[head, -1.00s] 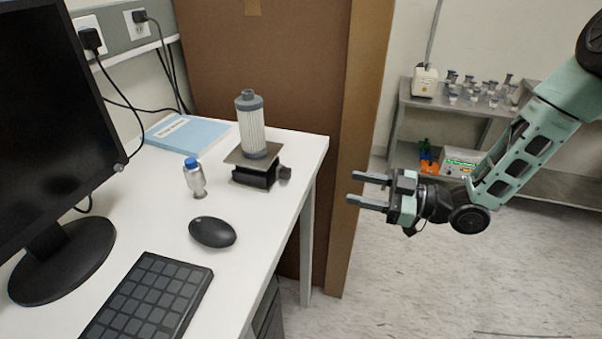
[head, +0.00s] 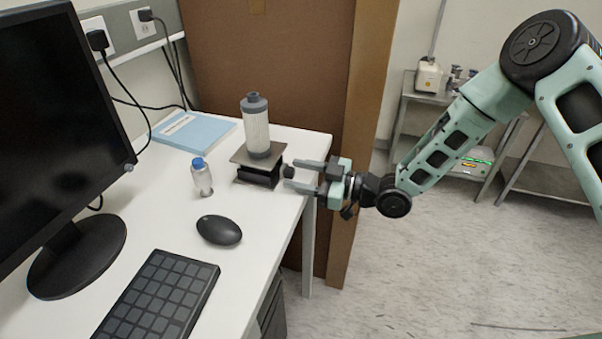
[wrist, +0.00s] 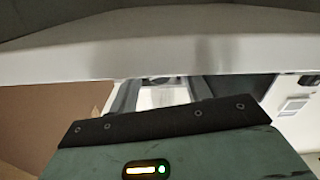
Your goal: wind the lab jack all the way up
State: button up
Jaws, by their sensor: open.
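The lab jack (head: 258,175) stands low on the white desk near its right edge, with a grey top plate and a dark body. A grey and white filter cartridge (head: 256,128) stands upright on its plate. The jack's dark knob (head: 288,171) sticks out on its right side. My gripper (head: 288,175) is open, with its two fingers pointing left at the knob. The fingertips are at or very near the knob, one on each side in the picture; I cannot tell whether they touch it. In the wrist view the fingers are mostly hidden and the jack is not clear.
A small blue-capped bottle (head: 202,178) stands left of the jack, with a black mouse (head: 219,230) and keyboard (head: 157,297) in front. A blue book (head: 194,131) lies behind. A brown panel (head: 290,90) stands behind the desk. Open floor lies to the right.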

jog(key=c, duration=1)
jog(key=shift+f+m+b, duration=0.1)
jog(key=shift+m+b, duration=0.3)
jog(key=shift+m, duration=2)
jog(key=o, duration=1)
jog(key=shift+d, duration=0.1)
jog(key=b+v, duration=0.3)
jog(key=v, duration=1.4)
jog(key=shift+d+b, duration=0.15)
jog(key=shift+b, duration=0.15)
